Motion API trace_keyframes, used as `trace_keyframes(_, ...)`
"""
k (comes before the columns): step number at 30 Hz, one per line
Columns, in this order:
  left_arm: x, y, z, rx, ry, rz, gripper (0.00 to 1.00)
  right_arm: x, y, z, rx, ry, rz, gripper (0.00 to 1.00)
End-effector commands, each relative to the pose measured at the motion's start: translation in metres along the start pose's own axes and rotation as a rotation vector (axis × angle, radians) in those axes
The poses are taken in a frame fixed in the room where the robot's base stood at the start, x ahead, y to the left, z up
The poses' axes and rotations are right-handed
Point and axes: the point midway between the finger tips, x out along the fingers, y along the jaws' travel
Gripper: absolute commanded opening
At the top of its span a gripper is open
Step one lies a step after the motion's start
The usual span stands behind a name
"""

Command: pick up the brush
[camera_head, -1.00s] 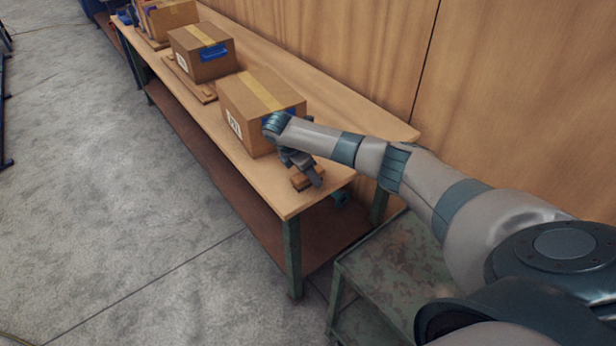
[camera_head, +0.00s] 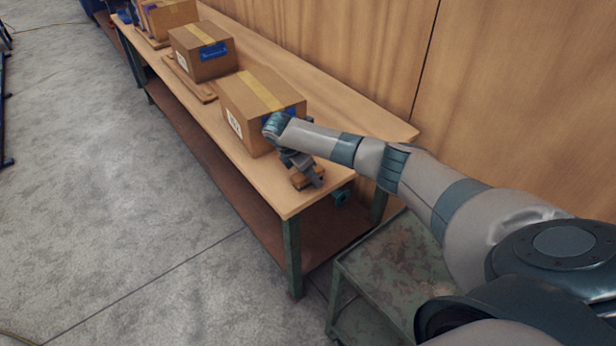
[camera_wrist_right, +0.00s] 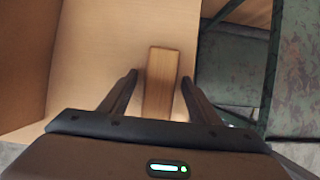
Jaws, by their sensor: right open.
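The brush, seen as a brown wooden block (camera_head: 301,184), lies on the wooden workbench (camera_head: 262,183) near its front end. In the right wrist view the brush (camera_wrist_right: 162,70) lies lengthwise between the two fingers of my right gripper (camera_wrist_right: 160,77), with a gap on each side. My right gripper (camera_head: 308,172) is open and points down at the brush in the head view, covering part of it. Bristles cannot be made out. My left gripper is not in view.
A taped cardboard box (camera_head: 240,95) stands on the bench just beyond my right gripper. Another box (camera_head: 190,62) sits further back on a pallet. A worn green metal table (camera_head: 390,255) stands beside the bench end. A wooden wall (camera_head: 360,50) runs behind the bench.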

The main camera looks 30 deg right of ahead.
Motion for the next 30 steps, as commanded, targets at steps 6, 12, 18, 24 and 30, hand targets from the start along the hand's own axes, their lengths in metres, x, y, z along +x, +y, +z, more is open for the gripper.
trace_keyframes(6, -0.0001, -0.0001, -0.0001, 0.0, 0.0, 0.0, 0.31, 0.0004, 0.0001, -0.0001, 0.0, 0.0, 0.0, 0.56)
trace_keyframes(12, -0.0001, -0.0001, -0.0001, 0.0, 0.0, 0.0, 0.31, 0.0003, 0.0001, 0.0, 0.0, 0.0, 0.0, 0.28)
trace_keyframes(18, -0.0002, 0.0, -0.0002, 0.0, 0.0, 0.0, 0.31, 0.0001, 0.0002, 0.0003, 0.0, 0.0, 0.0, 0.1)
trace_keyframes(24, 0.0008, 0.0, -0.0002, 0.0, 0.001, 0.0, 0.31, -0.0004, 0.0004, 0.0006, 0.0, -0.001, 0.001, 0.1)
trace_keyframes(30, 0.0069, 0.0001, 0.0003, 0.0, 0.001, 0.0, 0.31, -0.0081, 0.0013, 0.004, 0.0, 0.0, 0.003, 0.1)
